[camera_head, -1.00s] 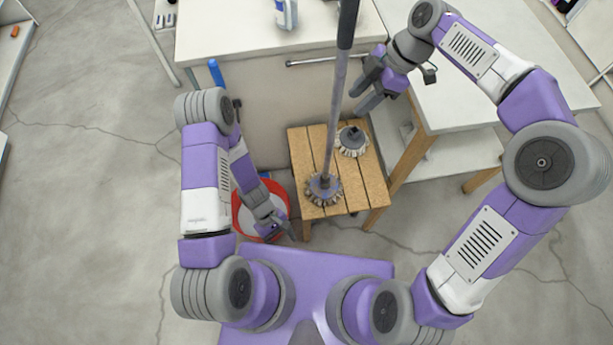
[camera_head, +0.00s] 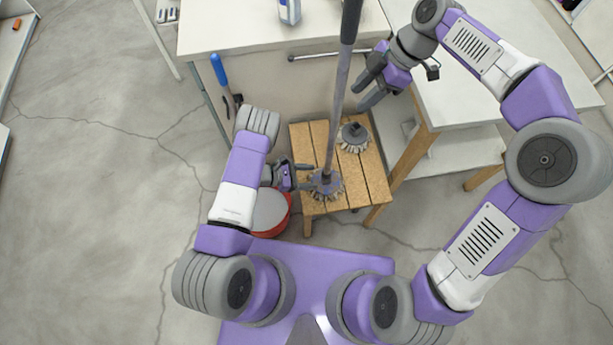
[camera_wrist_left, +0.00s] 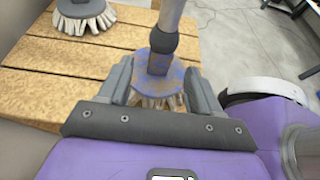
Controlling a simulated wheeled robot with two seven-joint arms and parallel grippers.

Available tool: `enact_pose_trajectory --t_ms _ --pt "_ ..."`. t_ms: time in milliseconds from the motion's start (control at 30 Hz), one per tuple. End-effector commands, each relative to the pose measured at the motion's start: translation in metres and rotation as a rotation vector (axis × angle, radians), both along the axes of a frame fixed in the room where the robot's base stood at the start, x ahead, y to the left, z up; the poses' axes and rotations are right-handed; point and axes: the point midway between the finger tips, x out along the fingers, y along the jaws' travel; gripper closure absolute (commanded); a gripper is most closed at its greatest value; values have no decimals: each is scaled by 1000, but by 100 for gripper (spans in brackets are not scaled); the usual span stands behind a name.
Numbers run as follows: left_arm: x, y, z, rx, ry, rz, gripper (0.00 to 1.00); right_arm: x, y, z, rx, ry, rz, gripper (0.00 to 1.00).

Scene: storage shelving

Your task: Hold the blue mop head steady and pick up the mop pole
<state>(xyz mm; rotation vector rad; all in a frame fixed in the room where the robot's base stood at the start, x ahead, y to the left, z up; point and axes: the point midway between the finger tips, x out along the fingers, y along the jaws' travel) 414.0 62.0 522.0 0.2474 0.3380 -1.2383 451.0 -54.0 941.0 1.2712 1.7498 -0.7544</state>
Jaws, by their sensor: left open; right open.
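The blue mop head (camera_head: 325,188) with pale bristles sits near the front of a slatted wooden stool (camera_head: 375,185). The grey mop pole (camera_head: 338,105) rises from it, leaning slightly, with a dark upper grip. My left gripper (camera_head: 303,178) is open right beside the mop head. In the left wrist view the mop head (camera_wrist_left: 158,83) lies between its open fingers (camera_wrist_left: 157,76), with the pole's dark socket (camera_wrist_left: 164,40) above; contact cannot be told. My right gripper (camera_head: 364,94) is open and empty, just right of the pole and apart from it.
A second, grey mop head (camera_head: 354,136) sits farther back on the stool. A red bucket (camera_head: 284,222) stands on the floor left of the stool. A white cabinet (camera_head: 270,100) is behind, and a white table (camera_head: 460,105) on the right. Floor at left is clear.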

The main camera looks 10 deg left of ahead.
Motion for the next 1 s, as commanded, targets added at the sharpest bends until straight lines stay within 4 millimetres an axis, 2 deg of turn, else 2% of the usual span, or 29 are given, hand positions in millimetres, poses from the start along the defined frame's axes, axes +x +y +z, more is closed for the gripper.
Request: enact_pose_trajectory --t_ms 300,433,833,1000 --pt "12 -42 -18 0 0 -6 36 0 0 0 0 0 0 57" --pt "16 -54 -24 1 1 -4 36 0 0 0 0 0 0 57" --pt "19 -62 -27 0 1 -1 36 0 0 0 0 0 0 57" --pt "19 -62 -27 0 1 -1 61 0 0 0 0 0 0 57"
